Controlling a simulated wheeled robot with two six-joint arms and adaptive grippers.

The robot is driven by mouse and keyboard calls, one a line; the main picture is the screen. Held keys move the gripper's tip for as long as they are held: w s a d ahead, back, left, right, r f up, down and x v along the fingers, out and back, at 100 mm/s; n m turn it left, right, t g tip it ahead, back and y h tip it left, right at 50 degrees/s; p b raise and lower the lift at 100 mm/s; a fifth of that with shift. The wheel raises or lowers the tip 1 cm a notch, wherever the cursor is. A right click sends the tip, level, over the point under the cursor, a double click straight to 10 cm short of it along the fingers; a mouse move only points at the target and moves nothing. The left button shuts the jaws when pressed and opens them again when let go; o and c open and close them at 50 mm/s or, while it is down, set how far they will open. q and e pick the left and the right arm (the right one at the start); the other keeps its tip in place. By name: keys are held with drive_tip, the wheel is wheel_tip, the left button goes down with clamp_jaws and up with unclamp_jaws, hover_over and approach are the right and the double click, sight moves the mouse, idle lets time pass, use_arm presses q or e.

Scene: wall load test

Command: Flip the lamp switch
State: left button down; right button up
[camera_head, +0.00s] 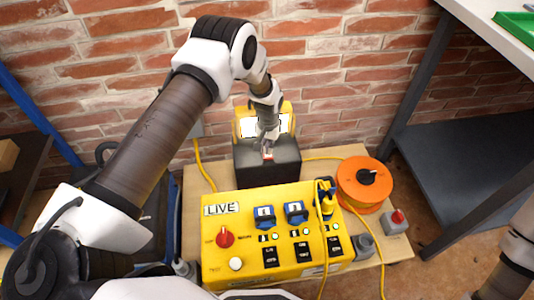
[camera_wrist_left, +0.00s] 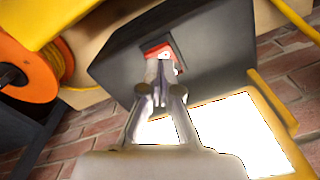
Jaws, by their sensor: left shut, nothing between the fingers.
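The lamp has a yellow frame (camera_head: 285,108) and bright white panels that look lit, also seen in the left wrist view (camera_wrist_left: 240,135). A dark box (camera_head: 285,166) stands in front of it. On the box is a small red switch (camera_wrist_left: 157,49) with a white part, largely covered by my fingers. My left gripper (camera_head: 268,148) is shut and empty, its tips at the switch in the left wrist view (camera_wrist_left: 160,66). I cannot tell whether they touch. My right gripper is out of view; only part of that arm shows.
A yellow control box (camera_head: 215,265) marked LIVE, with a red knob (camera_head: 225,237), stands on a wooden board in front. An orange cable reel (camera_head: 349,196) and a grey box with a red button (camera_head: 396,222) are right. A brick wall is behind, a shelf right.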

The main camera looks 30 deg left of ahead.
use_arm(q)
drive_tip(key=shift+f+b, duration=0.8)
drive_tip(key=shift+f, duration=0.45)
idle(0.8)
drive_tip(key=shift+r, duration=0.1)
wheel_tip(320, 180, up, 7)
drive_tip(key=p, duration=0.6)
idle(0.3)
